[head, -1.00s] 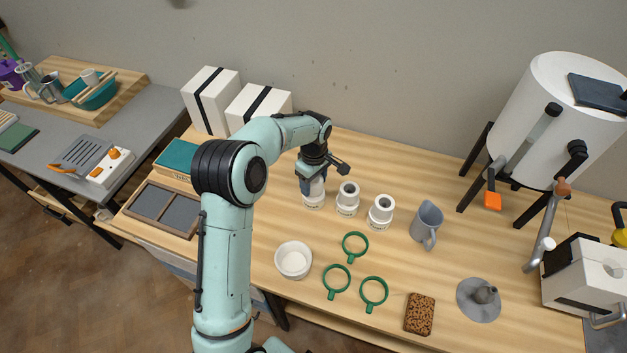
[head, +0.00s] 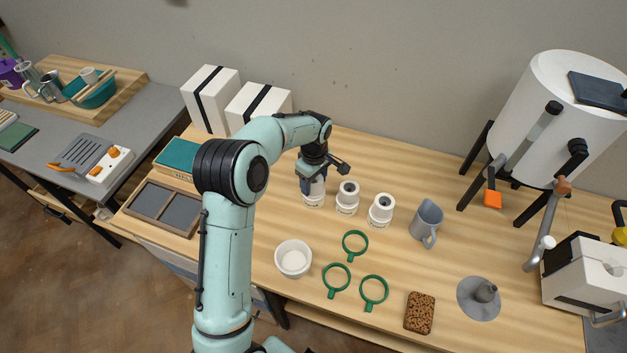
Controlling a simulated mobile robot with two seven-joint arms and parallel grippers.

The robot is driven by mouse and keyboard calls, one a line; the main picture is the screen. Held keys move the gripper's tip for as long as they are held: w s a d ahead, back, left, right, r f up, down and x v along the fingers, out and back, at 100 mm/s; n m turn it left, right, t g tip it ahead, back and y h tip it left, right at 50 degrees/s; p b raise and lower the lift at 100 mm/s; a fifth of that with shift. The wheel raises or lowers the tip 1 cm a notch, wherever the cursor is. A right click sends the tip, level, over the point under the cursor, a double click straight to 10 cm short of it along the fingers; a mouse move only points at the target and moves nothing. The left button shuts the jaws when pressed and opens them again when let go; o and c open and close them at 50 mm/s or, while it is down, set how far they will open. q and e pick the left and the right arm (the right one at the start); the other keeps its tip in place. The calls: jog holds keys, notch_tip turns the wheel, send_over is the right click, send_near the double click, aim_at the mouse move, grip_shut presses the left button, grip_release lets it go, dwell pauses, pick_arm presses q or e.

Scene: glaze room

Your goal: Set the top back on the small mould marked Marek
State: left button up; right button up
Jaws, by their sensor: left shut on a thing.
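Three small white moulds stand in a row on the wooden table: the left mould (head: 313,201), the middle mould (head: 347,199) and the right mould (head: 381,211). Each has small dark lettering, too small to read, so I cannot tell which says Marek. The middle and right moulds show dark round openings on top. My left gripper (head: 313,186) points down at the left mould, shut on a white top piece there. The fingers hide much of this piece; I cannot tell whether it touches the mould's lower part. My right gripper is out of view.
In front are a white bowl (head: 293,259), and three green rings with handles (head: 355,243). A grey jug (head: 427,222), a brown sponge (head: 420,313) and a grey disc with a knob (head: 479,298) stand to the right. White boxes (head: 259,103) stand behind my arm.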

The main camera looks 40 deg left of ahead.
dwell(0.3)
pick_arm(q)
jog(key=o, duration=1.5)
jog(key=shift+c, duration=0.2)
notch_tip(320, 180, up, 8)
jog(key=p, duration=0.3)
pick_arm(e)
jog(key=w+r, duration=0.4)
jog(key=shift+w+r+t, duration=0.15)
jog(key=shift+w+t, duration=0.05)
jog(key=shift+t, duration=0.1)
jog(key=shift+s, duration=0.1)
pick_arm(q)
jog(key=shift+f, duration=0.1)
